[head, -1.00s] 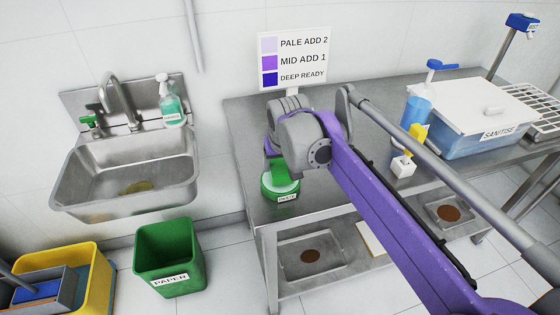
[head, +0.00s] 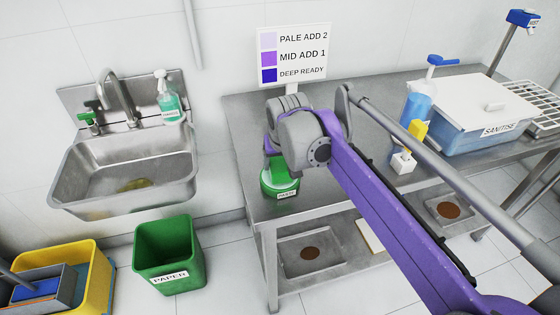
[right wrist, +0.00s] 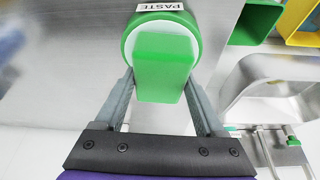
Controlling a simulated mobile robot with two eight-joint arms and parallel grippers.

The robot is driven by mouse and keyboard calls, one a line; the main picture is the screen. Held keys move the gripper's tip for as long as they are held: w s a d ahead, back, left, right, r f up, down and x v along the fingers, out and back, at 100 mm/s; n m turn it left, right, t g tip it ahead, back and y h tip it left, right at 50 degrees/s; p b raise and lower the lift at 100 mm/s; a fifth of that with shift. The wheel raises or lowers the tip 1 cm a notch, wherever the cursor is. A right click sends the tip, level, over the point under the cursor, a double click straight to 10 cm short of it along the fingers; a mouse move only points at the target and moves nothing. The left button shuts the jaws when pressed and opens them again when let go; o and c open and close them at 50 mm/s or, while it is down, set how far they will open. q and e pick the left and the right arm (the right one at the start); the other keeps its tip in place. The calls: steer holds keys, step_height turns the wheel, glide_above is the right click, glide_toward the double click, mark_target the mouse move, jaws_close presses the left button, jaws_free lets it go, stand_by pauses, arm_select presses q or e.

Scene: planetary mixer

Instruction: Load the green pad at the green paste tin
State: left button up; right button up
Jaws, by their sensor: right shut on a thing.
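The green paste tin (head: 267,182) stands on the left end of the steel table, with a white inside and a PASTE label. In the right wrist view the tin (right wrist: 130,45) lies straight ahead. My right gripper (right wrist: 160,76) is shut on the green pad (right wrist: 163,66), its two grey fingers along the pad's sides. The pad is in front of the tin's open mouth in that view; I cannot tell whether its far end touches the paste. In the head view my right arm hides most of the gripper and pad. My left gripper is not in view.
A colour sign (head: 294,55) stands behind the arm. A SANITISE tub (head: 460,122), a blue pump bottle (head: 417,105) and a yellow-topped item (head: 404,160) stand to the right. A sink (head: 125,175), green PAPER bin (head: 165,252) and yellow bucket (head: 95,285) are left.

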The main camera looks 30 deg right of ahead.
mark_target(280, 162)
steer(key=shift+f, duration=0.45)
stand_by(1.6)
step_height(280, 162, up, 7)
steer(key=p, duration=0.6)
steer(key=shift+a, duration=0.1)
stand_by(0.9)
